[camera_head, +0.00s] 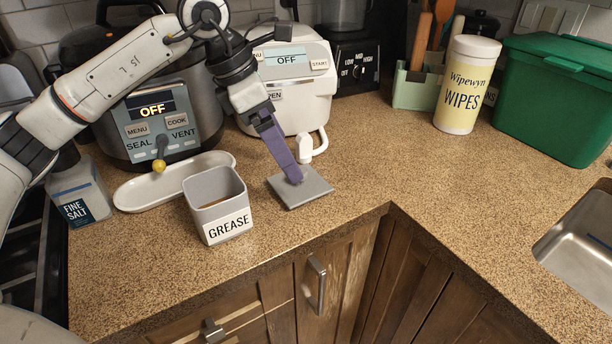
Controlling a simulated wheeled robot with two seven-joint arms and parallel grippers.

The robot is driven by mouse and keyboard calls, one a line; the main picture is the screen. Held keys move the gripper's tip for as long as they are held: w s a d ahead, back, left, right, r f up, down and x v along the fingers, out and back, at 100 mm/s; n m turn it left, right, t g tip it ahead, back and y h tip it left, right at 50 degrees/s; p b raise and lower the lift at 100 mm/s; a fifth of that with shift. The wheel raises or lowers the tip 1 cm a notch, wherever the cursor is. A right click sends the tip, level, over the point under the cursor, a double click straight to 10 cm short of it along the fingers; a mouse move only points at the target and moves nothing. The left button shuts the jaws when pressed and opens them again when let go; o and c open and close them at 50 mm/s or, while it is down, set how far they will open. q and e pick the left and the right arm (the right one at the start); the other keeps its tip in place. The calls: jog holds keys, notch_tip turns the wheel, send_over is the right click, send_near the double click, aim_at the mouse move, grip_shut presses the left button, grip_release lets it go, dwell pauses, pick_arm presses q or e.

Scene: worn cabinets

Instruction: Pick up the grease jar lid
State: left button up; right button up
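The grease jar lid (314,190) is a flat grey square lying on the speckled counter, right of the jar. The square grey grease jar (219,192) stands upright and uncovered, with a white GREASE label on its front. My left gripper (294,179) points down at the lid, with its purple fingertips over the middle of the plate, touching or nearly touching it. The fingers line up in this view, so the gap between them and anything at the lid's centre are hidden. My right gripper is not in view.
A white oblong dish (140,197) and a salt box (78,196) stand left of the jar. A multicooker (190,100) and a white appliance (312,75) stand behind. Wipes (464,90), a green bin (560,105) and a sink (585,245) are right. Counter right of the lid is clear.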

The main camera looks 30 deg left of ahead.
aim_at(312, 186)
pick_arm(q)
jog(key=shift+x, duration=0.9)
jog(key=shift+d+p+x, duration=0.15)
jog(key=shift+p+x, duration=0.05)
jog(key=shift+x, duration=1.15)
jog(key=shift+d+p+x, duration=0.15)
jog(key=shift+p+x, duration=0.05)
jog(key=shift+x, duration=1.15)
jog(key=shift+w+r, duration=0.15)
jog(key=c, duration=0.8)
